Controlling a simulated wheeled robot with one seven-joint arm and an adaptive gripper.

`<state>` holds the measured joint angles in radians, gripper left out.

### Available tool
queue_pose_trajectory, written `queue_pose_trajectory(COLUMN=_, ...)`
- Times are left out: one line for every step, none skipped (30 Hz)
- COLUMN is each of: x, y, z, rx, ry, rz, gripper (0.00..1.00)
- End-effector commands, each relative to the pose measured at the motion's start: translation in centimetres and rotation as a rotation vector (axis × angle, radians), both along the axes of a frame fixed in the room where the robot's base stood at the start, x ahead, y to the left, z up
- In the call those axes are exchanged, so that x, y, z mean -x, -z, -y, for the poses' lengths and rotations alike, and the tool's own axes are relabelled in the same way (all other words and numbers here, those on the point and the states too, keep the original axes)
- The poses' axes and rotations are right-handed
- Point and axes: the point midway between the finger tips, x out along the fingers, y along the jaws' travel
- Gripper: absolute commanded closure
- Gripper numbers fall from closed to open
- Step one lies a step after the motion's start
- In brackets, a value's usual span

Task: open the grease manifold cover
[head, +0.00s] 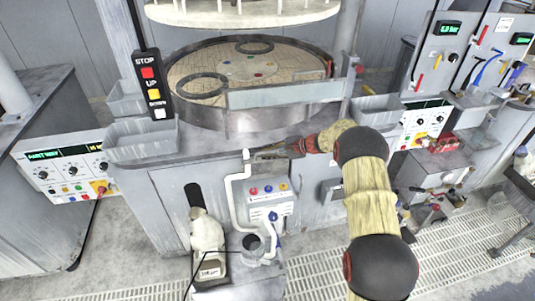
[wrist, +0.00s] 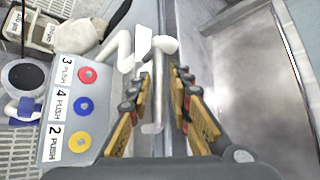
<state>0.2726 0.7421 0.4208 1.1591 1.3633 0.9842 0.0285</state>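My gripper (head: 262,153) is at the front edge of the polishing machine, just above a pale box with buttons (head: 268,204). In the wrist view my gripper (wrist: 162,72) is open, its two fingers apart. A grey metal bar (wrist: 157,105) with a rounded end lies between the fingers, with gaps visible beside it. A white pipe (head: 233,195) bends up to the edge beside the gripper; its white end (wrist: 150,45) shows just beyond the fingertips. The box shows red, blue and yellow push buttons in the wrist view. I cannot clearly tell which part is the grease manifold cover.
The round platen (head: 222,122) lies above the gripper. A grey bin (head: 140,142) and a STOP/UP/DOWN button post (head: 153,88) stand at left. A whitish bottle (head: 207,232) stands below. Floor grating (head: 450,240) is open at right.

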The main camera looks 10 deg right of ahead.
Motion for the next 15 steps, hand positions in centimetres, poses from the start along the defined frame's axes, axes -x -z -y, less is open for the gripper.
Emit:
queue_pose_trajectory(x=0.02, y=0.05, z=0.01, rx=0.000, ry=0.001, rz=-0.001, gripper=0.75)
queue_pose_trajectory(x=0.02, y=0.06, z=0.01, rx=0.000, ry=0.001, rz=-0.001, gripper=0.73)
queue_pose_trajectory(x=0.03, y=0.07, z=0.01, rx=0.000, ry=0.001, rz=-0.001, gripper=0.73)
queue_pose_trajectory(x=0.03, y=0.07, z=0.02, rx=0.000, ry=0.001, rz=-0.001, gripper=0.73)
queue_pose_trajectory(x=0.03, y=0.09, z=0.01, rx=0.000, ry=0.000, rz=-0.001, gripper=0.73)
queue_pose_trajectory(x=0.04, y=0.11, z=0.02, rx=0.000, ry=0.001, rz=-0.002, gripper=0.73)
queue_pose_trajectory(x=0.04, y=0.11, z=0.02, rx=0.000, ry=0.001, rz=-0.002, gripper=0.73)
queue_pose_trajectory(x=0.04, y=0.11, z=0.02, rx=0.000, ry=0.001, rz=-0.002, gripper=0.73)
queue_pose_trajectory(x=0.04, y=0.13, z=0.02, rx=0.000, ry=0.001, rz=-0.002, gripper=0.73)
queue_pose_trajectory(x=0.05, y=0.12, z=0.03, rx=0.000, ry=0.001, rz=-0.002, gripper=0.73)
queue_pose_trajectory(x=0.06, y=0.11, z=0.06, rx=0.000, ry=0.001, rz=-0.002, gripper=0.73)
queue_pose_trajectory(x=0.11, y=0.04, z=0.16, rx=0.000, ry=0.001, rz=-0.002, gripper=0.73)
queue_pose_trajectory(x=0.17, y=-0.05, z=0.28, rx=0.000, ry=0.002, rz=-0.001, gripper=0.73)
queue_pose_trajectory(x=0.27, y=-0.17, z=0.45, rx=0.000, ry=0.002, rz=-0.001, gripper=0.73)
queue_pose_trajectory(x=0.44, y=-0.38, z=0.78, rx=0.000, ry=0.002, rz=-0.001, gripper=0.73)
